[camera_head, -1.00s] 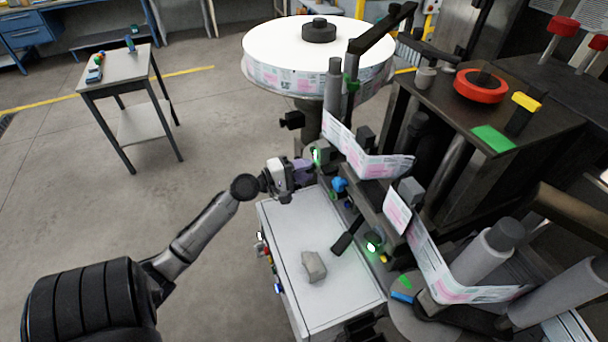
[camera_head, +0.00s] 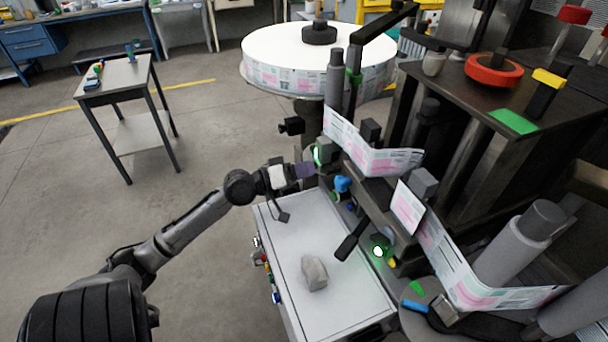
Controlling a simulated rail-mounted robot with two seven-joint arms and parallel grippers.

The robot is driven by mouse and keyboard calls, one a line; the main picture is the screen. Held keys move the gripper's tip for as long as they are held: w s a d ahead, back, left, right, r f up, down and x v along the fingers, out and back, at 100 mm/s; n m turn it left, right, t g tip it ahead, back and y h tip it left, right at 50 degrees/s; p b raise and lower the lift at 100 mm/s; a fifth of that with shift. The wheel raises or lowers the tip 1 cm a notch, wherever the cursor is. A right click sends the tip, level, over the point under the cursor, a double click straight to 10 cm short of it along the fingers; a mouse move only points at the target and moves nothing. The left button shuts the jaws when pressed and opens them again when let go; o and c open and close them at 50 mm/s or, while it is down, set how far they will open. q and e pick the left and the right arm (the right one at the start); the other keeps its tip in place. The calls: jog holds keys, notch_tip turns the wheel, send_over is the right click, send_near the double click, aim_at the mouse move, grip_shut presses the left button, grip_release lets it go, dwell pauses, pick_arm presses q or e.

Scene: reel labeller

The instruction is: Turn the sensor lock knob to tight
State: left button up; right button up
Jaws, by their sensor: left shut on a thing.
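My left gripper (camera_head: 306,170) reaches in from the left at the labeller's near side, by the sensor block with a green light (camera_head: 318,155). Its purple fingers are shut on a small part there, which I take to be the sensor lock knob; the fingers hide it, so its setting cannot be read. A blue knob (camera_head: 342,183) sits just right of the fingertips, apart from them. The printed label web (camera_head: 365,155) runs behind and above the fingers. My right gripper is not in view.
A white-topped cabinet (camera_head: 290,245) stands below the gripper, with a grey block (camera_head: 314,272) on it. A black lever (camera_head: 352,240) juts over its right side. The large label reel (camera_head: 275,45) is behind. The floor at left is clear up to a small table (camera_head: 125,85).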

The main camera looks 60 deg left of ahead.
pick_arm(q)
jog(key=m+b, duration=0.1)
jog(key=m, duration=0.2)
jog(key=shift+m, duration=0.4)
dwell(0.5)
jog(key=o, duration=0.9)
jog(key=shift+o, duration=0.2)
jog(key=shift+s+b, duration=0.15)
jog(key=shift+b, duration=0.15)
jog(key=s+a+b, duration=0.1)
jog(key=s+b, duration=0.1)
jog(key=s, duration=1.1)
jog(key=shift+s+a+b, duration=0.25)
jog(key=shift+a+b, duration=0.15)
